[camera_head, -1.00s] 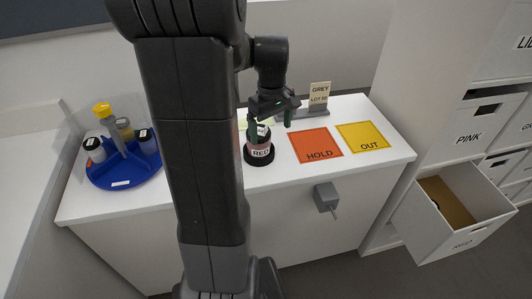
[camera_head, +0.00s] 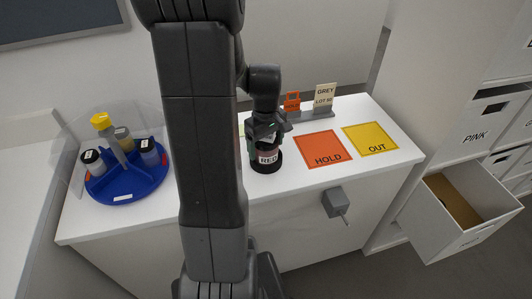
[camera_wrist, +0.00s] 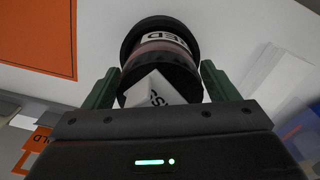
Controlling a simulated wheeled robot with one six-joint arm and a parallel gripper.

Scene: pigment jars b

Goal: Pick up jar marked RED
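The jar marked RED (camera_head: 268,158) stands upright on the white counter, left of the orange HOLD mat. It has a dark base, a reddish band and a white label. My gripper (camera_head: 267,141) is over it from above, with one finger on each side. In the wrist view the jar (camera_wrist: 162,62) sits centred between the two green-tinted fingers (camera_wrist: 161,85). A white tag with partly visible lettering shows on the lid. The jar's base appears to rest on the counter.
The orange HOLD mat (camera_head: 322,149) and yellow OUT mat (camera_head: 370,139) lie bare to the right. A grey rack (camera_head: 312,116) with tags stands behind. A blue carousel (camera_head: 127,186) with several jars is at left. An open drawer (camera_head: 462,220) juts out at right.

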